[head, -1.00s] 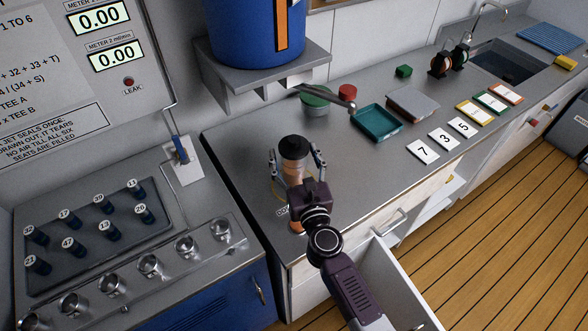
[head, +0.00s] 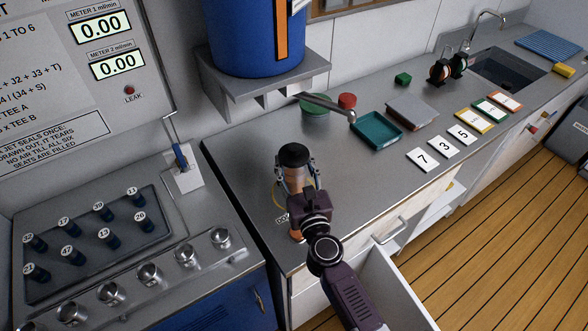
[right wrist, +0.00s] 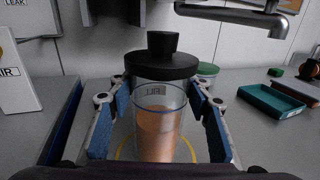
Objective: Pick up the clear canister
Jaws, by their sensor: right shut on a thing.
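The clear canister (right wrist: 160,105) stands upright between the fingers of my right gripper (right wrist: 160,118) in the right wrist view. It has a black lid with a knob, a label, and orange-brown colour showing through its wall. In the head view its black lid (head: 294,156) shows above my right gripper (head: 296,178), which hides much of the body. The blue finger pads are shut on the canister from both sides. A yellow ring mark shows on the counter around its base. I cannot tell whether the base touches the counter. My left gripper is not in view.
A blue tank (head: 250,35) sits on a shelf with a spout (head: 325,104) over the counter. A teal tray (head: 376,131), numbered cards and a green-lidded container (head: 314,106) lie to the right. An open drawer (head: 385,285) juts out in front. Numbered plugs and metal cups stand left.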

